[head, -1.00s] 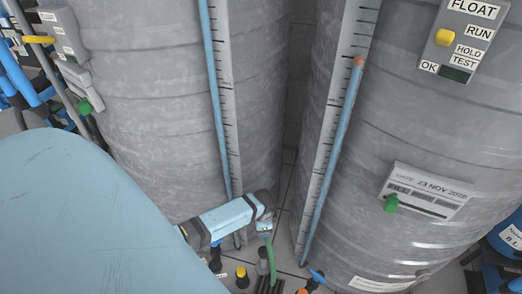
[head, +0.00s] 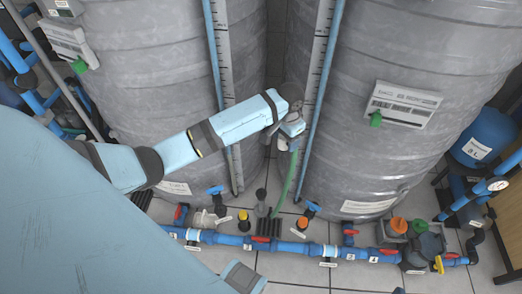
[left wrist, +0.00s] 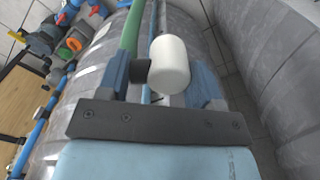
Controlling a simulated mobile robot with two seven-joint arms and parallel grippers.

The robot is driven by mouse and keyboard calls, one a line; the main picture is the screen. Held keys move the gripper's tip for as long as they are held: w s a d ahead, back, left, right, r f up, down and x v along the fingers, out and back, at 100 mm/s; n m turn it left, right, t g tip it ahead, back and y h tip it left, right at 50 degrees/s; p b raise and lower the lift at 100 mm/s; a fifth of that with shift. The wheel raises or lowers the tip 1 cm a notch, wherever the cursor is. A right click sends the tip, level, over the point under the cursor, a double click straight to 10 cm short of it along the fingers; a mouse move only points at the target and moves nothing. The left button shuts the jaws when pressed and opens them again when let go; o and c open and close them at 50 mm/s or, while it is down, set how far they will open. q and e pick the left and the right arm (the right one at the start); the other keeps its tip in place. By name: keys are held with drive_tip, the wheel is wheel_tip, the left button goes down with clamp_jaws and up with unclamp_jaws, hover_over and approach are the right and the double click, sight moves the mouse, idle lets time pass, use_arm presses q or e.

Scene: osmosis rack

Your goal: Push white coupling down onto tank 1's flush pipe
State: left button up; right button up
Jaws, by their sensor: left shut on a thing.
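My left gripper (head: 292,130) is in front of the gap between two large grey tanks, the left tank (head: 150,90) and the right tank (head: 390,60). In the left wrist view the blue fingers of this gripper (left wrist: 160,78) are shut on the white coupling (left wrist: 170,65), a smooth white cylinder. A green hose (left wrist: 130,32) passes beside the fingers there; in the head view it hangs below the gripper to the floor pipes. The coupling is hard to make out in the head view. I cannot tell which pipe is tank 1's flush pipe.
A blue pipe run (head: 340,250) with red-handled valves crosses the tiled floor in front of the tanks. Several short capped stubs stand behind it, including a yellow-topped one (head: 243,222). A blue vessel (head: 482,135) stands at the right. Bare floor tiles (head: 310,275) show in front.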

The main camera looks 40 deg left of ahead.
use_arm(q)
drive_tip(key=d+r+n, duration=0.1)
drive_tip(key=d+r, duration=0.1)
drive_tip(key=r, duration=0.6)
drive_tip(key=d+r+n, duration=0.2)
drive_tip(key=r, duration=0.7)
drive_tip(key=shift+s+a+r, duration=0.1)
